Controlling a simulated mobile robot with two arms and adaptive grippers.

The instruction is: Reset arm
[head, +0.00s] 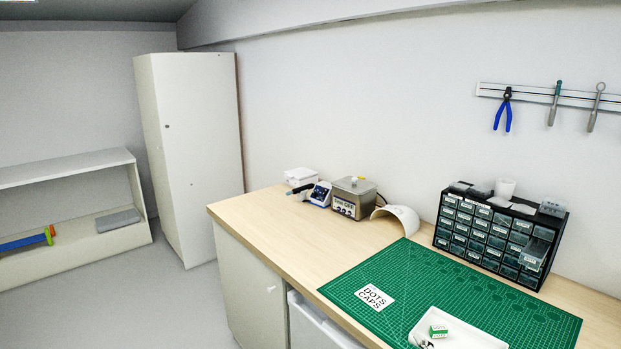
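Neither of my arms nor grippers shows in the head view. The wooden bench (273,219) runs from the middle to the lower right. A green cutting mat (415,268) lies on it, with a white card (374,297) printed "DOTS CAPS". A white tray (479,340) sits at the mat's front edge, cut off by the bottom of the view. A small green and white box (438,331) is in the tray, with a small metallic item beside it that is too small to tell.
A dark drawer cabinet (492,266) stands at the back right, one drawer (536,252) pulled out. A metal device (352,199), a blue-and-white unit (321,194) and a white curved shell (402,217) stand along the wall. Tools hang from a rail (530,93). Floor at left is clear.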

